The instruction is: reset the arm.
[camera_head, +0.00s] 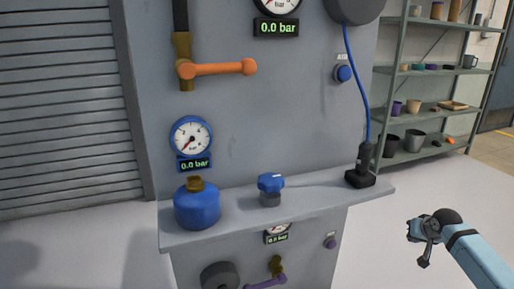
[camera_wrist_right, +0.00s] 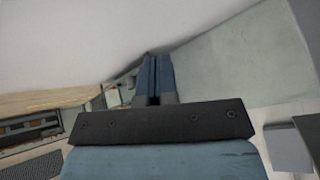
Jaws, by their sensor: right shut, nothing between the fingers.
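My right gripper (camera_head: 412,231) is in the head view at the lower right, at the end of my light-blue arm, apart from the grey panel and its ledge. In the right wrist view its two blue fingers (camera_wrist_right: 153,80) lie together, shut with nothing between them. My left gripper does not show in either view.
A grey panel (camera_head: 270,110) carries gauges, an orange-handled valve (camera_head: 218,68) and a blue air hose (camera_head: 358,85). Its ledge (camera_head: 235,222) holds a blue canister (camera_head: 197,208), a blue knob (camera_head: 270,183) and a black connector (camera_head: 361,178). A shelf (camera_head: 430,70) with pots stands behind at right.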

